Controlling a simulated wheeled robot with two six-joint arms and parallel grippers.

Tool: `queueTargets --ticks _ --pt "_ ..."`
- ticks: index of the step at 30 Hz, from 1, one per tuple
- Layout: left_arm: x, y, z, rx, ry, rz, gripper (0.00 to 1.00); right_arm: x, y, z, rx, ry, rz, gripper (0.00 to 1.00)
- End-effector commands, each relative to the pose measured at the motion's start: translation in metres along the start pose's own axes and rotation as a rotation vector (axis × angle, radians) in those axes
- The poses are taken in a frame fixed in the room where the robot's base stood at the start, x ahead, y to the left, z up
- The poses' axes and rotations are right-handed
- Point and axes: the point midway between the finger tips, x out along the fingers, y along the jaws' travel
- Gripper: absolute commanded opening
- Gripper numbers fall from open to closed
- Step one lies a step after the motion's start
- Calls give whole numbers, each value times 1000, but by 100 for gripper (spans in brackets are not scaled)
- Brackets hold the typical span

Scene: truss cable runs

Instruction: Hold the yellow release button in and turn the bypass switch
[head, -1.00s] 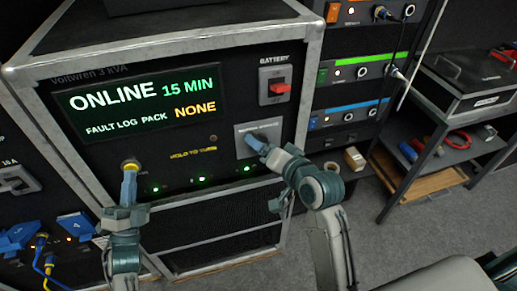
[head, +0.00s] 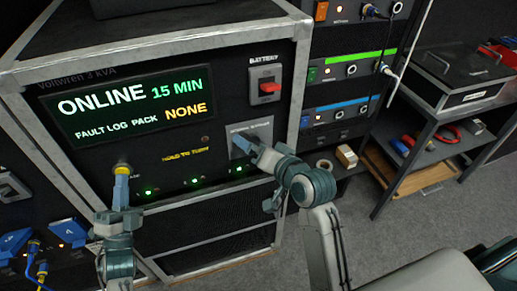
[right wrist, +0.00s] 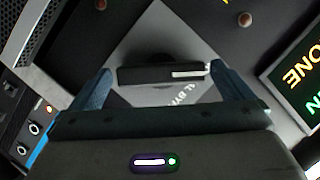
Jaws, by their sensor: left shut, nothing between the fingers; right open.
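The yellow release button (head: 122,168) is on the front panel of the power unit, mostly covered by my left gripper (head: 121,180). That gripper is shut and empty, its fingertips against the button; how deep the button sits cannot be told. The bypass switch has a grey square plate (head: 262,130) at the panel's right. In the right wrist view its black handle (right wrist: 140,76) with a white line lies between my right gripper's fingers. The right gripper (head: 243,145) is open around the handle, with a gap visible at the left finger.
The panel's screen (head: 135,103) reads ONLINE, 15 MIN, FAULT LOG PACK NONE. A red battery switch (head: 269,87) is above the bypass plate. Green lamps are lit below. A rack stands to the right, then a shelf cart (head: 440,150). Blue plugs (head: 68,233) are at lower left.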

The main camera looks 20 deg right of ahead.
Motion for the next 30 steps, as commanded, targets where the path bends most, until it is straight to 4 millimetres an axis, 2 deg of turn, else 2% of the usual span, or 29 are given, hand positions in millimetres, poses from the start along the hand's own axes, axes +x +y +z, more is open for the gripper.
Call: queueTargets --ticks 4,9,15,19,30 --pt "0 0 0 0 -1 1 0 -13 1 0 0 0 1 100" --pt "0 0 0 0 -1 1 0 -43 1 0 -2 -1 1 100" --pt "0 0 0 0 -1 1 0 -69 1 0 -2 -1 2 100" --pt "0 0 0 0 0 0 0 -75 0 0 -1 -1 1 100" --pt "0 -1 0 0 0 0 0 -75 0 0 0 -1 0 100"
